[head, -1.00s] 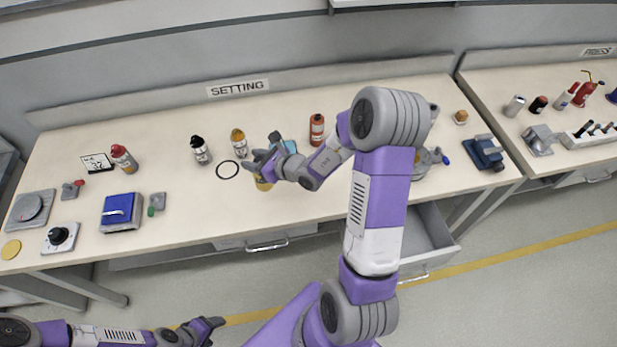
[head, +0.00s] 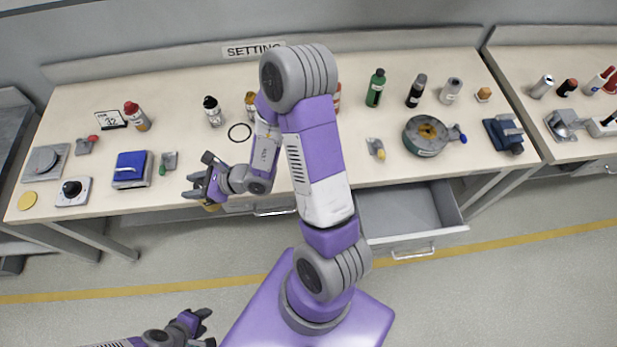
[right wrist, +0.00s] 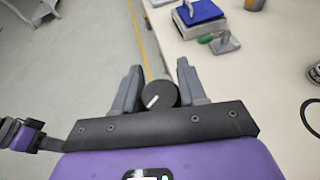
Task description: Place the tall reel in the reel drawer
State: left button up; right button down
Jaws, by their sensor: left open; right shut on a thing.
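My right gripper (head: 202,186) is shut on a round reel (right wrist: 158,93), which shows a dark round end with a white mark in the right wrist view. An open, empty grey drawer (head: 400,215) sticks out under the bench, right of my right arm. I cannot read a label on it. My left gripper (head: 203,326) is open and empty, low over the floor.
A shut drawer (head: 274,210) lies left of the open one. On the bench (head: 90,150) stand a blue-topped device (head: 132,168), a black ring (head: 239,132), several bottles and a round grey-green device (head: 427,136). My right arm hides part of the bench. The front floor is clear.

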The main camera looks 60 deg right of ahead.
aim_at(401, 206)
jog(key=u, duration=0.15)
jog(key=k, duration=1.15)
jog(key=z, duration=1.35)
jog(key=i, duration=0.5)
